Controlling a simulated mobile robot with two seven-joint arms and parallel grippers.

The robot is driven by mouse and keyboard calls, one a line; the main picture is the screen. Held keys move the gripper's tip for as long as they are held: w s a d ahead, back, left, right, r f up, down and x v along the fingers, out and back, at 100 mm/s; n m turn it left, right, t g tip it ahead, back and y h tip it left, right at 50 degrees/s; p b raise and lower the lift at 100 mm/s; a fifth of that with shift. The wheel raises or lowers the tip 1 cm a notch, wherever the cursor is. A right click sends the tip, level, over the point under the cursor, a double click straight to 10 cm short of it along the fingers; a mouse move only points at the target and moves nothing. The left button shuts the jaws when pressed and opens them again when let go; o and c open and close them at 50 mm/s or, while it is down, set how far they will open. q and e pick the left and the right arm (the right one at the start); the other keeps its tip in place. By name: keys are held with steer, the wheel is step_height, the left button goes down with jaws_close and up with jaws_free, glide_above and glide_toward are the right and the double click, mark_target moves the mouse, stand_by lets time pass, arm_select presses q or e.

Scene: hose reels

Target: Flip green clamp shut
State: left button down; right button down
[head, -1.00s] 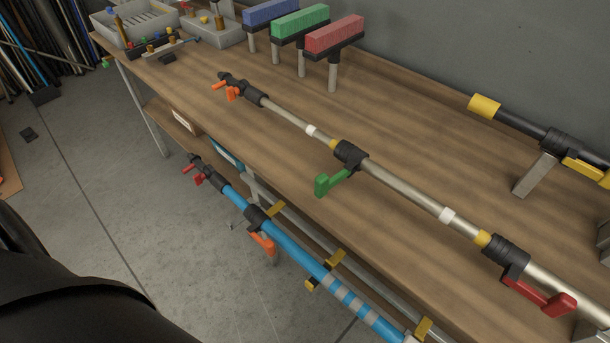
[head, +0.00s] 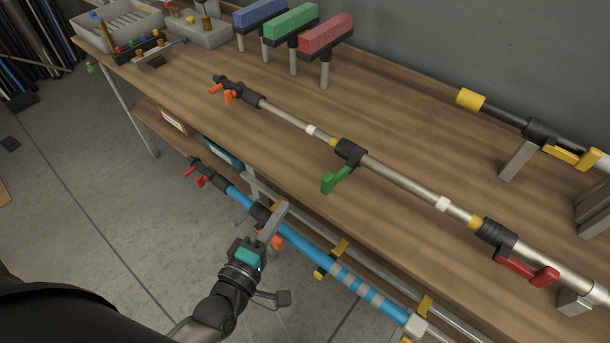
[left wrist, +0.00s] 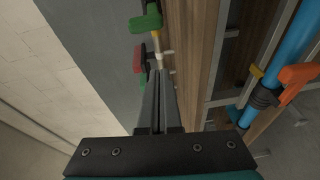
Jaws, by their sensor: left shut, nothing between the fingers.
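The green clamp lever (head: 337,179) hangs off a black collar (head: 350,152) on the silver pole (head: 400,178) above the wooden bench. It stands out from the pole, toward the bench's front edge. It also shows at the top of the left wrist view (left wrist: 147,19), beyond the fingertips. My left gripper (head: 281,208) is shut and empty, off the bench's front edge, to the lower left of the green clamp and apart from it. Its closed fingers (left wrist: 158,82) point up in the left wrist view. My right gripper is not in view.
A red clamp (head: 526,271) and orange clamp (head: 227,94) are on the same pole. A blue pole (head: 310,252) runs lower along the bench front, partly behind my left gripper. Blue, green and red blocks on posts (head: 291,22) stand behind. Bench top (head: 395,120) is largely clear.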

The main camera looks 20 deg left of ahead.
mark_target(338, 174)
arm_select(q)
steer(key=shift+a+r+n+t, duration=0.15)
steer(key=shift+r+n, duration=0.1)
steer(key=shift+r, duration=0.4)
steer(key=shift+a+r+n+t, duration=0.15)
steer(key=shift+r+n, duration=0.1)
steer(key=shift+r, duration=0.35)
steer(key=shift+w+d, duration=0.15)
steer(key=w, duration=1)
steer(key=d, duration=0.1)
steer(key=s+d, duration=0.1)
steer(key=d, duration=0.1)
steer(key=s+d, duration=0.1)
steer(key=shift+d+p, duration=0.3)
